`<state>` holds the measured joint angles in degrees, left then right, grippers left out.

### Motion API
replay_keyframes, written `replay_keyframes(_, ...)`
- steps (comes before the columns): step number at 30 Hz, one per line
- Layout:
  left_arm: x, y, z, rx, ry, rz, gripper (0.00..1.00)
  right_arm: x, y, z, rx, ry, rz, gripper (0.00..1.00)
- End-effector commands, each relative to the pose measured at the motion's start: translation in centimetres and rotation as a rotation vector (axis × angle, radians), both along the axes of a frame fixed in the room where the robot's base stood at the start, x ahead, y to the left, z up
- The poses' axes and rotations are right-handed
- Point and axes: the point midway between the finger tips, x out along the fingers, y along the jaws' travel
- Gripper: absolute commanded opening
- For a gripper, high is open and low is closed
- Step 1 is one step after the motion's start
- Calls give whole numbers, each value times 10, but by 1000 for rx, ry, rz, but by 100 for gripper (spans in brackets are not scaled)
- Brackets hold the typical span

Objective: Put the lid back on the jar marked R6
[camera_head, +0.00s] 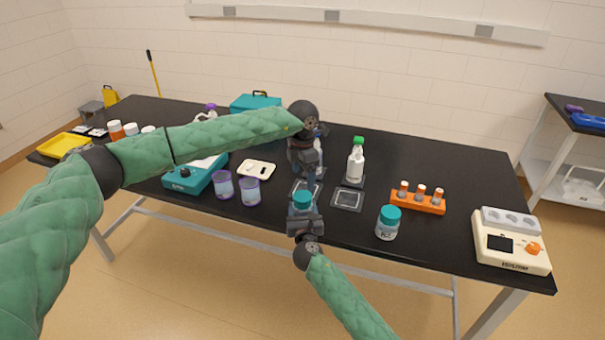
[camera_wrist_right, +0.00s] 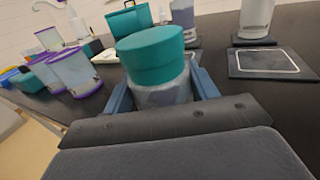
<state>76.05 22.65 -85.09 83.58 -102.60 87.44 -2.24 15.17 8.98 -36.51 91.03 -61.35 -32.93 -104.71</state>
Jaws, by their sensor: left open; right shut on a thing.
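A clear jar with a teal lid (camera_head: 302,199) is in my right gripper (camera_head: 304,222), near the table's front edge. In the right wrist view the teal lid (camera_wrist_right: 151,55) sits on top of the jar body (camera_wrist_right: 166,94), between the blue fingers; I cannot tell whether it is fully seated. No mark is readable on this jar. My left gripper (camera_head: 309,168) is open, pointing down just behind and above the held jar. A second jar with a teal lid (camera_head: 387,224) stands to the right; its label is too small to read surely.
A dark pad with a white square outline (camera_head: 348,199) lies right of the held jar. A green-capped bottle (camera_head: 356,165), an orange tube rack (camera_head: 418,203) and a cream device (camera_head: 510,245) stand rightward. Purple-rimmed cups (camera_head: 249,191) stand left. The table's back right is clear.

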Motion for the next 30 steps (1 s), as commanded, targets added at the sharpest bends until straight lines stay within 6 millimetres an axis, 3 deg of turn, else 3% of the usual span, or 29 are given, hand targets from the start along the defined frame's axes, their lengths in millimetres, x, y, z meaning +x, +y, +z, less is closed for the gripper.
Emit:
replay_keyframes(6, -1, 2, 0, 8, 5, 255, 77, 0, 0, 0, 0, 0, 0, 0)
replay_keyframes(12, -1, 2, 0, 10, 7, 372, 77, 0, 0, 0, 0, 0, 0, 0)
replay_keyframes(30, -1, 2, -7, 11, 8, 391, 77, 0, 0, 0, 0, 0, 0, 0)
